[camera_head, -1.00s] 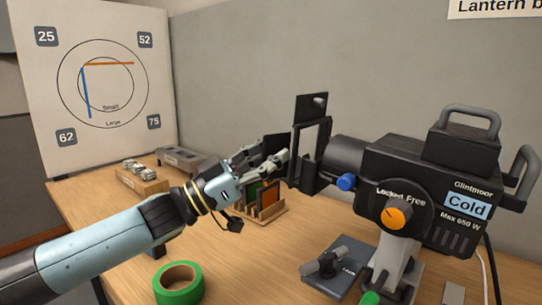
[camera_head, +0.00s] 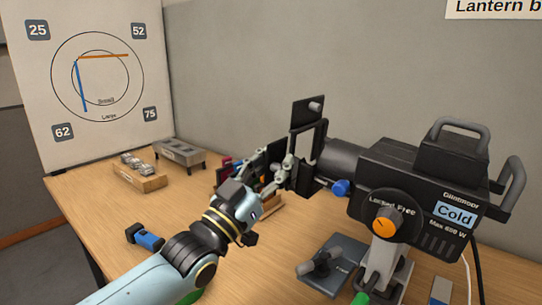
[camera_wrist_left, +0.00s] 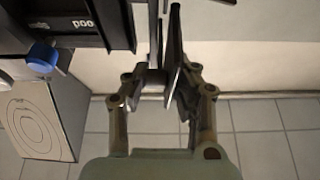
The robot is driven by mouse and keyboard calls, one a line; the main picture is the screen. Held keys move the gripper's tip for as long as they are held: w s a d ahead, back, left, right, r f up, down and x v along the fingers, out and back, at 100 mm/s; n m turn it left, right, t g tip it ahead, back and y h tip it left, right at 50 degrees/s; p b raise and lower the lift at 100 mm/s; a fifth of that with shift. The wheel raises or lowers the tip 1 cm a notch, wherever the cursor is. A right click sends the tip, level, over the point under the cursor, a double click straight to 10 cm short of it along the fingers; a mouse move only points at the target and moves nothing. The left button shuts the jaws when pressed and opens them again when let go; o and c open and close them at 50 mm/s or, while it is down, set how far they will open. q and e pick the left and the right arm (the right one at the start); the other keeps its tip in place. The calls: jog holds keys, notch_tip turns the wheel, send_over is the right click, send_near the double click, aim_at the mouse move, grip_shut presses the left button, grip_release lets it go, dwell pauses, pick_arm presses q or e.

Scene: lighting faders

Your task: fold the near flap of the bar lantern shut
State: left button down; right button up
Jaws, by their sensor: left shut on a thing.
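The bar lantern (camera_head: 400,185) is a black lamp at the right, with its label reading Cold. Its front frame (camera_head: 320,140) faces left, and an upper flap (camera_head: 307,111) stands up from it. My left gripper (camera_head: 281,172) is in front of the frame at its near side. In the left wrist view, the fingertips (camera_wrist_left: 167,88) are shut on the thin dark near flap (camera_wrist_left: 174,45), which is seen edge-on. In the head view the fingers and frame partly hide this flap, so its exact angle is unclear. My right gripper is not in view.
A blue knob (camera_head: 340,188) and an orange Locked/Free knob (camera_head: 385,227) sit on the lantern's near side. Behind my gripper stands a rack of coloured gels, partly hidden.

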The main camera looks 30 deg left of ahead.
pick_arm(q)
jog(key=shift+f, duration=0.2)
jog(key=c, duration=1.5)
grip_release()
jog(key=shift+d, duration=0.1)
jog(key=o, duration=0.3)
jog(key=shift+d+r, duration=0.15)
jog(key=shift+d, duration=0.2)
jog(key=shift+s+a, duration=0.15)
jog(key=shift+a, duration=0.1)
jog(key=v, duration=1.1)
jog(key=shift+s+f, duration=0.2)
jog(key=shift+s, duration=0.15)
